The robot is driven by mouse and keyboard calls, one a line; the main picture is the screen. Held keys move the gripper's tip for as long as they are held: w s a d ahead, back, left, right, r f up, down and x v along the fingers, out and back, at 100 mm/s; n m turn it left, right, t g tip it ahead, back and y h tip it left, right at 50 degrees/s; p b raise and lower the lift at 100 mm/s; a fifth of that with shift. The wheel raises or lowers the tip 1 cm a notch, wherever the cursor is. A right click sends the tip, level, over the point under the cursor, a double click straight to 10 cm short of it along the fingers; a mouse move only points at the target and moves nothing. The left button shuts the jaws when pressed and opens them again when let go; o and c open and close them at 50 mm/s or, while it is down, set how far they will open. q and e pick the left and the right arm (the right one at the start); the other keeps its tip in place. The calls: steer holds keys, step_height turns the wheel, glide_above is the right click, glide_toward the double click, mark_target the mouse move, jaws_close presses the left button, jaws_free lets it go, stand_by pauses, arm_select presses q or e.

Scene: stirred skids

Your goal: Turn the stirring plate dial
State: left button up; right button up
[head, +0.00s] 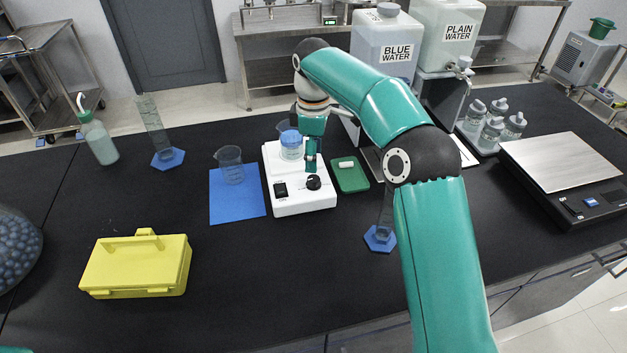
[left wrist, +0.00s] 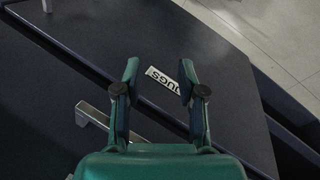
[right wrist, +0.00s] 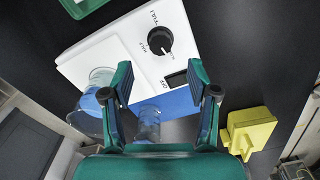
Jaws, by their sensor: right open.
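The white stirring plate (head: 305,203) stands mid-table with its black dial (head: 313,183) at the front right and a black switch (head: 281,190) at the front left. A beaker of blue liquid (head: 291,146) sits on its top. My right gripper (head: 311,155) is above the plate, just behind the dial. In the right wrist view the dial (right wrist: 159,40) lies beyond the open, empty fingers (right wrist: 162,78), apart from them; "FULL", "HALF" and "OFF" markings show. My left gripper (left wrist: 158,85) is open and empty over a dark surface with a partly hidden label; it is out of the head view.
A blue mat (head: 235,205) with a beaker (head: 230,163) is left of the plate. A small green tray (head: 351,178) is close on its right. A glass cylinder on a blue base (head: 380,240) stands near my right arm. A yellow box (head: 135,266) is front left.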

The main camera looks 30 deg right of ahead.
mark_target(314, 178)
step_height(314, 178, down, 7)
steer(key=shift+f, duration=0.1)
stand_by(0.3)
jaws_close()
